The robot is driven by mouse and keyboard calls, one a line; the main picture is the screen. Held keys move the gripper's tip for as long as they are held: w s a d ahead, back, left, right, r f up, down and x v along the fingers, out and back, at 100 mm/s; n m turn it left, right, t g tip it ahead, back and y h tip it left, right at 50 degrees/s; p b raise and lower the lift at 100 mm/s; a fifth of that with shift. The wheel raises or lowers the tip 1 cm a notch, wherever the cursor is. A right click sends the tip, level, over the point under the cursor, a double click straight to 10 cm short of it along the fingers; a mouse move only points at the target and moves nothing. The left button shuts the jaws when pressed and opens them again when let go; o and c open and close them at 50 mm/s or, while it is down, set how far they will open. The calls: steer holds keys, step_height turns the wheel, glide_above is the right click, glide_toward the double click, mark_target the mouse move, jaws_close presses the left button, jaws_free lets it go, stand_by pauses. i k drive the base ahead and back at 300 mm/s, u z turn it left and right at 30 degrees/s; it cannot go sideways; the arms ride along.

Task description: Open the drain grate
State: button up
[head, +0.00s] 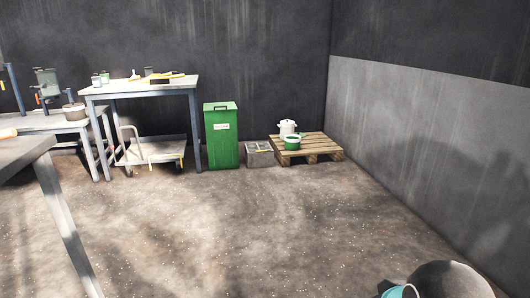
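I see no drain grate in the head view. The open stretch of floor (250,225) is brown and speckled, and no grate or frame stands out on it. My gripper is not in view. A dark rounded shape with a teal part is cut off at the bottom right edge; it may be part of my arm, but I cannot tell.
Along the back wall stand a workbench (140,88) with a cart (150,152) under it, a green bin (221,145), a grey box (259,158) and a wooden pallet (322,146) bearing pots. A table (22,150) is near left. The middle floor is clear.

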mark_target(261, 146)
steer(key=u, duration=0.55)
steer(key=i, duration=1.85)
steer(key=u, duration=0.25)
steer(key=i, duration=1.85)
steer(key=z, duration=0.9)
steer(key=i, duration=1.5)
steer(key=z, duration=0.55)
